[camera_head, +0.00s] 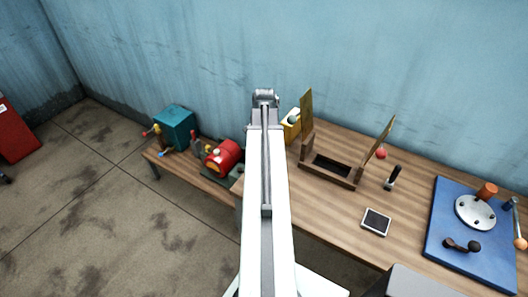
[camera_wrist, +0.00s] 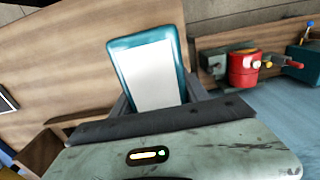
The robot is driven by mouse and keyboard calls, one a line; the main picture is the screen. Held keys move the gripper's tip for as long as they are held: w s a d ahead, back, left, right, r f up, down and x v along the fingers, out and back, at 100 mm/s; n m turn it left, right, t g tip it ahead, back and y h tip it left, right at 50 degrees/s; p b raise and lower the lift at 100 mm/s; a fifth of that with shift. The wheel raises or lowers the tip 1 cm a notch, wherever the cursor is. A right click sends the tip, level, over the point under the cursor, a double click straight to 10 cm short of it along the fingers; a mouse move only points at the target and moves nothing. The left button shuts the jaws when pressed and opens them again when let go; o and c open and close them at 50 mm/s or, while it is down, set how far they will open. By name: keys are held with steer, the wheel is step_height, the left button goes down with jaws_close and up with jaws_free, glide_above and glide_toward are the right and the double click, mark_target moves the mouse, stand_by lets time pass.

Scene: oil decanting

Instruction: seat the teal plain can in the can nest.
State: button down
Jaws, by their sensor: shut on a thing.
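The teal plain can (camera_wrist: 152,72) shows in the wrist view as a teal rounded block with a pale flat face. It sits between the two dark fingers of my gripper (camera_wrist: 160,98), which is shut on it. The can's lower part is hidden by my gripper body. In the head view my arm hides the gripper and the can. No can nest can be made out for certain. A wooden frame with a dark slot and two raised flaps (camera_head: 331,172) stands on the bench, right of my arm.
A red machine (camera_head: 222,156) and a teal box with knobs (camera_head: 175,128) stand left of my arm. A yellow block (camera_head: 291,127) is near the wall. To the right are a black-handled peg (camera_head: 393,178), a tablet (camera_head: 376,222) and a blue board (camera_head: 450,262) with handles.

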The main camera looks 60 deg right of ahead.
step_height(320, 180, up, 14)
steer(key=p, duration=1.2)
